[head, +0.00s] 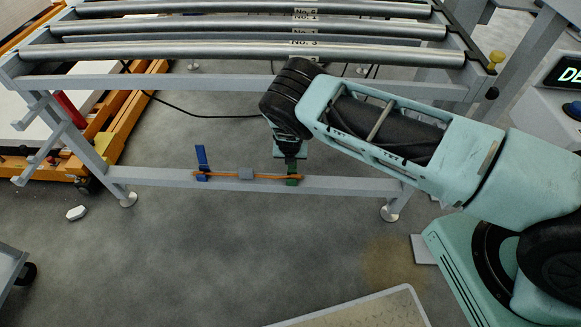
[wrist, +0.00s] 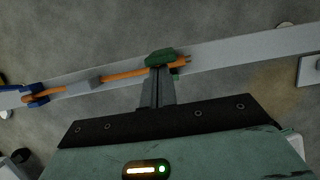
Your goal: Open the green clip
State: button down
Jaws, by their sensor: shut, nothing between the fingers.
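The green clip (head: 292,182) sits on the grey lower crossbar of the roller stand, at the right end of an orange cable or rod (head: 220,175). It also shows in the wrist view (wrist: 160,57), over the orange piece. My gripper (head: 289,163) points down right at the green clip, its fingers shut with nothing between them. In the wrist view the fingertips (wrist: 160,70) are at the clip's near edge; I cannot tell whether they touch. The fingers partly hide the clip, so whether it is open is unclear.
A blue clip (head: 202,158) with a raised lever stands at the orange piece's left end, and a grey block (head: 246,174) sits between. Rollers (head: 240,50) lie above the crossbar (head: 340,186). An orange frame (head: 125,125) stands left. Floor in front is mostly clear.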

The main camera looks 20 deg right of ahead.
jog(key=shift+s+p, duration=0.1)
jog(key=shift+p, duration=0.35)
jog(key=shift+r, duration=0.1)
jog(key=shift+r+p, duration=0.5)
jog(key=shift+r, duration=0.2)
